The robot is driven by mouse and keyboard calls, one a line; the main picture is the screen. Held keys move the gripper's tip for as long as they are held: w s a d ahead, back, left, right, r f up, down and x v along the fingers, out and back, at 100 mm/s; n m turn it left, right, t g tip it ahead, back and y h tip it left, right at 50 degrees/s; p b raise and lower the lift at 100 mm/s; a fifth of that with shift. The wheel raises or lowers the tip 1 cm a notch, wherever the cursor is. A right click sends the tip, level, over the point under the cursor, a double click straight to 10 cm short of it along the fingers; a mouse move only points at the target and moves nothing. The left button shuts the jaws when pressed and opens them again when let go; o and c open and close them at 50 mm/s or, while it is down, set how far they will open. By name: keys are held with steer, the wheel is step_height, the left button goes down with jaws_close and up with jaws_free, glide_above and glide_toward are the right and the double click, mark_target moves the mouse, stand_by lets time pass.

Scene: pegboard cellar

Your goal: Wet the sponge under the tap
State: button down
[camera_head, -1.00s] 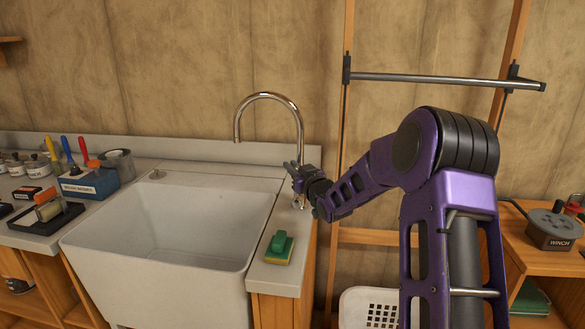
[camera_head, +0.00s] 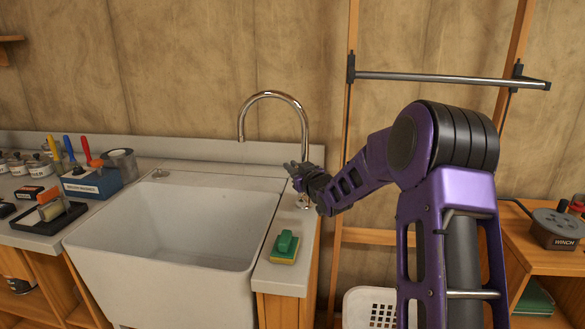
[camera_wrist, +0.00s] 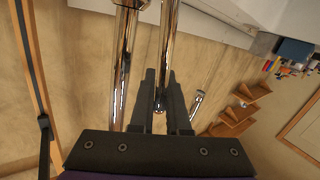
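The sponge (camera_head: 285,245), green on top and yellow below, lies on the counter strip right of the sink (camera_head: 175,225). The chrome tap (camera_head: 272,95) rises behind that strip, its spout curving left over the sink's back edge. No water shows at its mouth. My gripper (camera_head: 291,168) is beside the tap's upright, well behind and above the sponge. In the wrist view my two dark fingers (camera_wrist: 161,74) are close together, with a chrome part of the tap (camera_wrist: 160,98) showing between them. I cannot tell whether they grip it. The sponge is not visible in the wrist view.
Left of the sink are a blue tool box (camera_head: 92,184), a black tray (camera_head: 48,217) and several jars. A metal rail (camera_head: 450,79) hangs on the right wall. A white basket (camera_head: 370,308) stands low, and a winch (camera_head: 557,228) sits at right. The sink is empty.

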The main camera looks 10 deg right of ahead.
steer(key=c, duration=1.2)
jaws_free()
steer(key=shift+s, duration=0.1)
steer(key=v, duration=1.7)
steer(key=shift+s+d+p, duration=0.15)
steer(key=shift+p, duration=0.15)
